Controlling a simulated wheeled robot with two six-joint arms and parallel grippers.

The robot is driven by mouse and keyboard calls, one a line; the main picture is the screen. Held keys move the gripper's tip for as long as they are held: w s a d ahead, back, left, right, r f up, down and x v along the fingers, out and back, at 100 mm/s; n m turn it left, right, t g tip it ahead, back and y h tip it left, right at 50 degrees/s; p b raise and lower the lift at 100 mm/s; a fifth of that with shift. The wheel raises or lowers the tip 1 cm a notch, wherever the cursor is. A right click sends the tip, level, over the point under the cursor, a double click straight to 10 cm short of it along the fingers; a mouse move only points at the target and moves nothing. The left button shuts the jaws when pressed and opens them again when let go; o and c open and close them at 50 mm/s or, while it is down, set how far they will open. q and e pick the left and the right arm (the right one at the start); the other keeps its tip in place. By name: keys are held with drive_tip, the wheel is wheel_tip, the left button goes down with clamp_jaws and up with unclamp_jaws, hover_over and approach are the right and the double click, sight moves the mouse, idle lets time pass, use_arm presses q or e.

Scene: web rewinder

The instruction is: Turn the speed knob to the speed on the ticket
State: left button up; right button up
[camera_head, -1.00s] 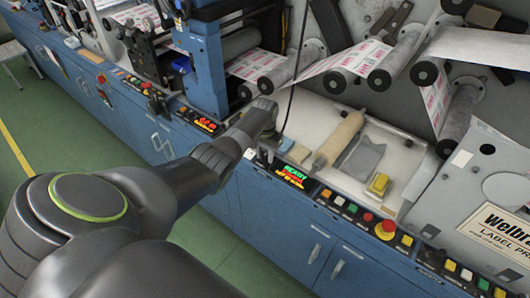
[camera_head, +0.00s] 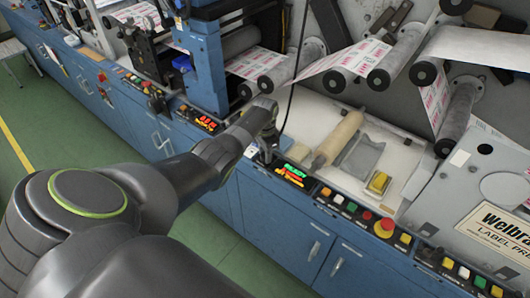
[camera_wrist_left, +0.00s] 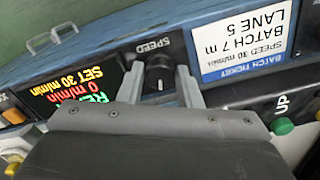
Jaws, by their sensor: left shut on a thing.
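The black speed knob (camera_wrist_left: 157,77) sits under the word SPEED on the panel in the left wrist view. My left gripper (camera_wrist_left: 160,72) has one finger on each side of it and is shut on it. In the head view this gripper (camera_head: 267,150) is at the console edge, and the knob is not distinguishable there. The batch ticket (camera_wrist_left: 243,45), upside down in the wrist view, reads SPEED 30 m/min, BATCH 7 m, LANE 5. The display (camera_wrist_left: 75,100) shows READY, 0 m/min and SET 30 m/min; it is also in the head view (camera_head: 292,174). My right gripper is not in view.
A green button (camera_wrist_left: 281,126) marked UP is beside the ticket. A red emergency button (camera_head: 385,227) and several small buttons line the console edge. A tan roll (camera_head: 339,138), a grey cloth (camera_head: 362,157) and a yellow block (camera_head: 378,183) lie on the white deck.

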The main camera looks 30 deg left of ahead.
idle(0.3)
use_arm(q)
drive_tip(key=o, duration=0.7)
drive_tip(key=shift+r, duration=0.1)
drive_tip(key=shift+r, duration=0.55)
wheel_tip(320, 180, up, 16)
drive_tip(key=shift+r+b, duration=0.1)
drive_tip(key=shift+b, duration=0.6)
